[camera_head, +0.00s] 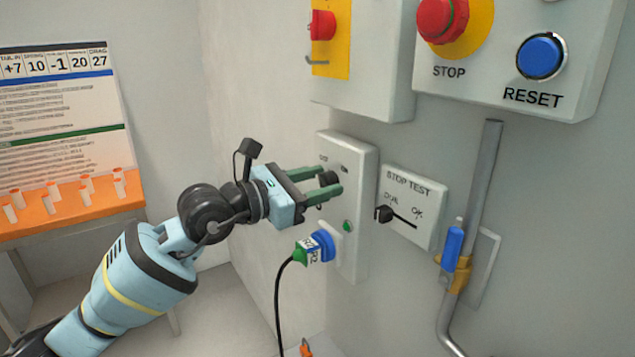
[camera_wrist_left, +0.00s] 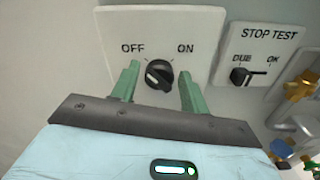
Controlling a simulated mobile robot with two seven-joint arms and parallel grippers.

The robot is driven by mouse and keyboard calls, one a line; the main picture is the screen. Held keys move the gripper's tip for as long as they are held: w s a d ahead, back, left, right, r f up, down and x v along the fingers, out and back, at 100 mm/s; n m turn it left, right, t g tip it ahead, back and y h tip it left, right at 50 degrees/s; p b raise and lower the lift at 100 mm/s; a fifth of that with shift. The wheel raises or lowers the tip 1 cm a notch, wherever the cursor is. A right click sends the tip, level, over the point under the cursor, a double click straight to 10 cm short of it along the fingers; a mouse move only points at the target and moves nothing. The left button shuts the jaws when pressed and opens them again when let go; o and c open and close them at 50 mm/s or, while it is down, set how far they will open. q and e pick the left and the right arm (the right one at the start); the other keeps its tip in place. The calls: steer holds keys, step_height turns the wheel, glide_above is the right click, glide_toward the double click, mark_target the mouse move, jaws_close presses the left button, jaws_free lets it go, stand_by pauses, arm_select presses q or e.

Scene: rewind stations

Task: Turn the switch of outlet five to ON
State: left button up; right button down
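The outlet box (camera_head: 357,245) is a pale box on the wall at the centre of the head view. Its black rotary switch (camera_wrist_left: 158,74) sits between the printed words OFF and ON in the left wrist view. I cannot tell for certain which word the knob points to. My left gripper (camera_head: 332,184) is open at the knob, which also shows in the head view (camera_head: 328,178). In the wrist view its green fingers (camera_wrist_left: 160,88) stand on either side of the knob with gaps. No outlet number is readable. My right gripper is not in view.
Below the switch are a green lamp (camera_head: 347,226) and a blue plug (camera_head: 323,245) with a hanging black cable. A STOP TEST box (camera_head: 425,225) is close on the right. Above are a red-switch box (camera_head: 385,60) and a STOP/RESET panel (camera_head: 490,88). A pipe (camera_head: 480,185) runs at right.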

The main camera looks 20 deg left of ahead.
arm_select(q)
steer(key=c, duration=0.7)
